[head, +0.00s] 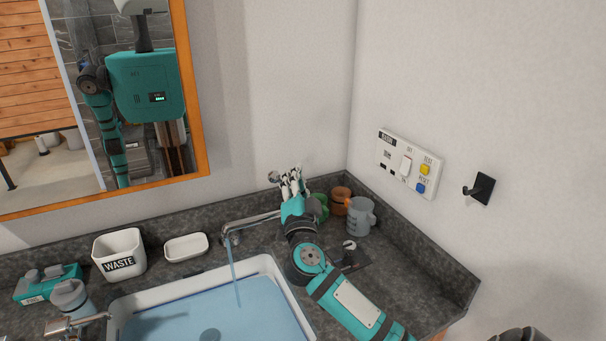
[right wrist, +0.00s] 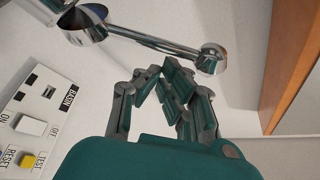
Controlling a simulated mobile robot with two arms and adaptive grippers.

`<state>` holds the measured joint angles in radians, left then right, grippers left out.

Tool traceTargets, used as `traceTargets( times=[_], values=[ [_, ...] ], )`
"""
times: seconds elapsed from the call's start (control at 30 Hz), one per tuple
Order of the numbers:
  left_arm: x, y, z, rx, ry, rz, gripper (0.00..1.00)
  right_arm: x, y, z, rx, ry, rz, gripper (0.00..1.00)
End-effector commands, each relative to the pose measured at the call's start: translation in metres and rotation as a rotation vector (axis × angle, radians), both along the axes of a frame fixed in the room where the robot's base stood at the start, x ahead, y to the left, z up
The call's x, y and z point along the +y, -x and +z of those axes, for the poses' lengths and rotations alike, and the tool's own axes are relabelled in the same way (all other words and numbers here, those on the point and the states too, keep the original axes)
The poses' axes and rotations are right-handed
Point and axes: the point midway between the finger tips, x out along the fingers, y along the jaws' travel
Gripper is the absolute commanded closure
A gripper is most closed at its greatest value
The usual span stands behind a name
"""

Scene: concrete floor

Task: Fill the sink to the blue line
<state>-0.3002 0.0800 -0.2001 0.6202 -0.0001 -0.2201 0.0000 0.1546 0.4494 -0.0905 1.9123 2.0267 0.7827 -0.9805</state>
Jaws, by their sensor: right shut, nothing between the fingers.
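The white sink (head: 115,313) holds pale blue water (head: 215,312) over its bottom. A thin stream (head: 234,270) runs into it from the chrome tap (head: 250,222). A darker blue line shows along the inner wall close to the water's edge; I cannot tell whether the water touches it. My right gripper (head: 291,184) is shut and empty behind the sink, close to a round chrome knob (head: 275,177). In the right wrist view, my fingers (right wrist: 172,88) are just below the chrome lever's ball end (right wrist: 212,60); contact is unclear. My left gripper is out of view.
Mugs stand behind and right of my right wrist: green (head: 321,207), orange (head: 340,200), grey (head: 361,216). A switch panel (head: 408,163) and black hook (head: 479,188) are on the right wall. A waste bin (head: 119,255) and white dish (head: 186,247) stand left.

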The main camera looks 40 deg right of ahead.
Motion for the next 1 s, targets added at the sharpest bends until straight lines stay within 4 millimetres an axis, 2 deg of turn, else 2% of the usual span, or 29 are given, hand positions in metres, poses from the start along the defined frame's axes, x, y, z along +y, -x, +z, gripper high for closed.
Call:
traceTargets(
  times=[0.17, 0.57, 0.77, 1.0],
  values=[
    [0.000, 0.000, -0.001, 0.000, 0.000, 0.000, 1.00, 0.007, 0.001, -0.007, 0.001, -0.001, -0.001, 1.00],
    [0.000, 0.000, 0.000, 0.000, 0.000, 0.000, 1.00, 0.008, 0.001, -0.007, 0.002, 0.006, -0.001, 1.00],
    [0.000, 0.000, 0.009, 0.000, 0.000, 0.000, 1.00, 0.012, 0.000, -0.008, 0.018, 0.061, 0.000, 1.00],
    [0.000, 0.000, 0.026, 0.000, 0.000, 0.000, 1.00, 0.021, -0.003, -0.014, 0.056, 0.211, 0.000, 1.00]
  ],
)
